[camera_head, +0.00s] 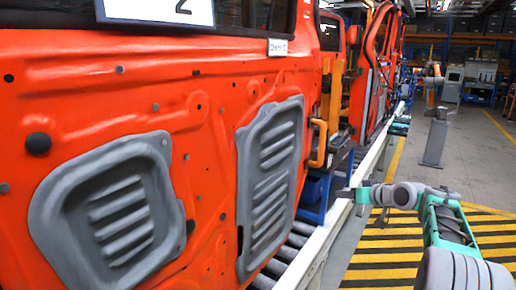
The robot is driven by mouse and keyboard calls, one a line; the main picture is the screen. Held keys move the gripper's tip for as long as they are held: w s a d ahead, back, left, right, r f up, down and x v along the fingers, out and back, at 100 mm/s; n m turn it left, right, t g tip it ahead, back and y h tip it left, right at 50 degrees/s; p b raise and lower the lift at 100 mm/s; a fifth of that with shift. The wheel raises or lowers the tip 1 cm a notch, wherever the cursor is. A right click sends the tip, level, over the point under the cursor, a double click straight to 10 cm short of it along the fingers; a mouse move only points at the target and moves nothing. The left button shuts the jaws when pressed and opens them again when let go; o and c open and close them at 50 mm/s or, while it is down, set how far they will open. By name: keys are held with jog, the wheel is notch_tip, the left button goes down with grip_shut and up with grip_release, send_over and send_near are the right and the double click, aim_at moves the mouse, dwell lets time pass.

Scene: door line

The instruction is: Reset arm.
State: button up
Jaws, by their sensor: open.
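My arm (445,222), teal and grey, reaches in from the lower right corner. It bends at a grey joint and points left. My gripper (350,193) is at its left end, small and dark, in front of the conveyor's pale rail. It is clear of the orange door panel (205,90), with a visible gap between them. I see nothing held in it. The fingers are too small to make out in detail.
Grey vent covers (105,212) (270,175) sit on the panel. A yellow handle (318,143) sticks out near its right edge. The pale conveyor rail (330,225) runs alongside. Yellow-black striped floor (395,262) lies under my arm. A grey post (435,138) stands beyond.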

jog(key=s+d+f+m+g+h, duration=0.1)
jog(key=s+f+m+g, duration=0.1)
jog(key=s+f, duration=0.35)
jog(key=s+d+f+m+g+h, duration=0.1)
jog(key=s+f+g, duration=0.1)
jog(key=f, duration=0.6)
jog(key=s+a+f+m+g, duration=0.1)
jog(key=s+f+g, duration=0.1)
jog(key=s+f, duration=0.3)
jog(key=s+f+m+g, duration=0.1)
jog(key=s+f+g, duration=0.15)
jog(key=s, duration=0.55)
jog(key=s+a+g+h, duration=0.1)
jog(key=s+a+g, duration=0.1)
jog(key=s+a, duration=0.5)
jog(key=s+a+g+h, duration=0.1)
jog(key=s+a+g, duration=0.1)
jog(key=s, duration=1)
jog(key=a+r+n+t, duration=0.3)
jog(key=a+r+t, duration=0.1)
jog(key=a+r, duration=0.5)
jog(key=shift+s+a, duration=0.25)
jog(key=shift+a, duration=0.6)
